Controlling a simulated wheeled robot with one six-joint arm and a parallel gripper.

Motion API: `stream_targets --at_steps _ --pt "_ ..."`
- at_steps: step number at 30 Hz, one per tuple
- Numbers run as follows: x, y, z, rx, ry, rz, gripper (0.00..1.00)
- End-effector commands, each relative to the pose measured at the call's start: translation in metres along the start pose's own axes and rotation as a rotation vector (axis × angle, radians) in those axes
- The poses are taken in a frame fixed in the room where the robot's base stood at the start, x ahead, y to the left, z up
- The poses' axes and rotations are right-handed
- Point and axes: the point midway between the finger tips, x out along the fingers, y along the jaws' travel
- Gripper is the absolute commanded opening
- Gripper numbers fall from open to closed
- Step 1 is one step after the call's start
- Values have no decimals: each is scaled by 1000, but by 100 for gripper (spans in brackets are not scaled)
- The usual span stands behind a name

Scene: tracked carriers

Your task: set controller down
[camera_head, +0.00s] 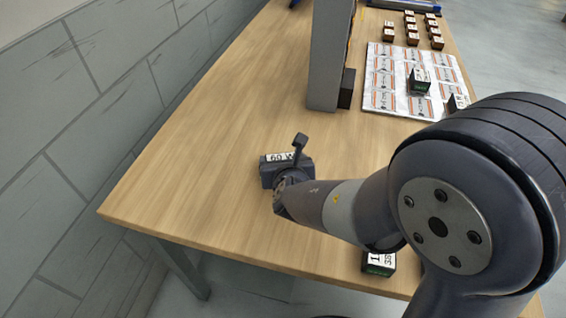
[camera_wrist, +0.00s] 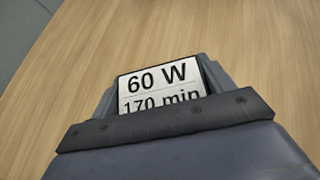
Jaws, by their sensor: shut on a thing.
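The controller, a block with a white label reading "60 W" and "170 min", shows in the wrist view (camera_wrist: 157,84) between the two grey fingers. Its label also shows in the head view (camera_head: 277,157). My gripper (camera_head: 287,172) is shut on it over the near left part of the wooden table (camera_head: 215,150). The lower part of the label is hidden by my gripper in the wrist view. I cannot tell whether the block touches the table or hangs just above it.
A tall grey panel (camera_head: 328,60) stands at the back. A printed white sheet (camera_head: 385,85) lies right of it, with dark labelled blocks (camera_head: 419,80) on it. Several small blocks (camera_head: 411,28) stand farther back. Another block (camera_head: 379,262) sits at the near edge. The table's left side is clear.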

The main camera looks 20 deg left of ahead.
Motion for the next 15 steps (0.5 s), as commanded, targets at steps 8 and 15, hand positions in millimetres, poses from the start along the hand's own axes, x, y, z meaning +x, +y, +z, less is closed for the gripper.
stream_targets --at_steps 8,15 --pt "1 0 0 0 -3 0 44" --pt "1 0 -1 0 -1 0 90"
